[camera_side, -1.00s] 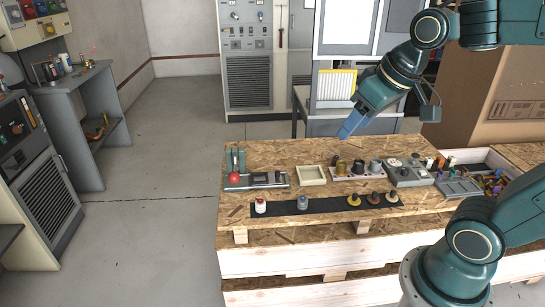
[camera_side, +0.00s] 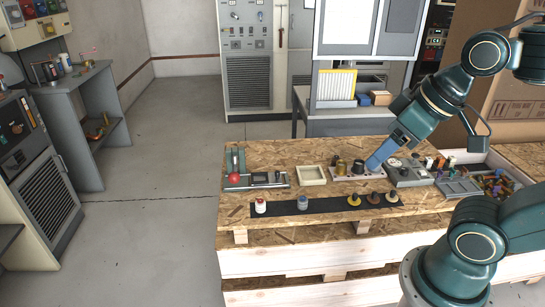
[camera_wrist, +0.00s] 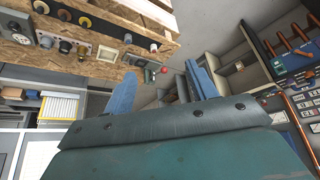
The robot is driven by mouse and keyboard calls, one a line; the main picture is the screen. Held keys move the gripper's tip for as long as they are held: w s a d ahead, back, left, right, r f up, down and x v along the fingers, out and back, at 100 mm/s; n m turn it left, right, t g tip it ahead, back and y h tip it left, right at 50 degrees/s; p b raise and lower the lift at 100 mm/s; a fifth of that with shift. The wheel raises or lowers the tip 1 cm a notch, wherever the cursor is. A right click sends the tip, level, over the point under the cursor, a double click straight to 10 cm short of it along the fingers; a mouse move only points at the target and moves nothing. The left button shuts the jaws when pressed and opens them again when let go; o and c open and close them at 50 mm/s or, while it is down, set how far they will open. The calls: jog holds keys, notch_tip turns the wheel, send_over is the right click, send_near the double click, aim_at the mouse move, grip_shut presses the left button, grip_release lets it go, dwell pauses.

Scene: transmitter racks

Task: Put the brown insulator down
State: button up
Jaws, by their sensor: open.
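I cannot tell which one the task means. My gripper (camera_side: 374,165), with blue fingers, is low over the right end of the pale plate (camera_side: 345,177), behind the strip.
A white-and-red insulator (camera_side: 261,206) and a blue-grey one (camera_side: 303,202) stand on the strip's left half. An empty cream tray (camera_side: 311,175), a fixture with a red ball (camera_side: 234,177) and a grey meter box (camera_side: 410,174) stand behind the strip. Bare board lies in front.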

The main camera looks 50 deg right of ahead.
jog(key=w+d+r, duration=0.2)
jog(key=w+d, duration=0.4)
jog(key=w, duration=0.6)
jog(key=w+d+f+g, duration=0.1)
jog(key=w+d+f, duration=0.4)
jog(key=w+d, duration=0.6)
jog(key=d+f+m, duration=0.1)
jog(key=d+f, duration=0.9)
jog(key=d, duration=0.3)
jog(key=d+f, duration=1)
jog(key=d, duration=0.4)
jog(key=shift+w+d+f+m+h, duration=0.2)
jog(key=shift+w+m+h, duration=0.1)
jog(key=shift+m, duration=0.1)
send_over(336, 161)
jog(key=s+d, duration=0.1)
jog(key=s, duration=0.1)
notch_tip(336, 161, down, 8)
jog(key=shift+w+d, duration=0.1)
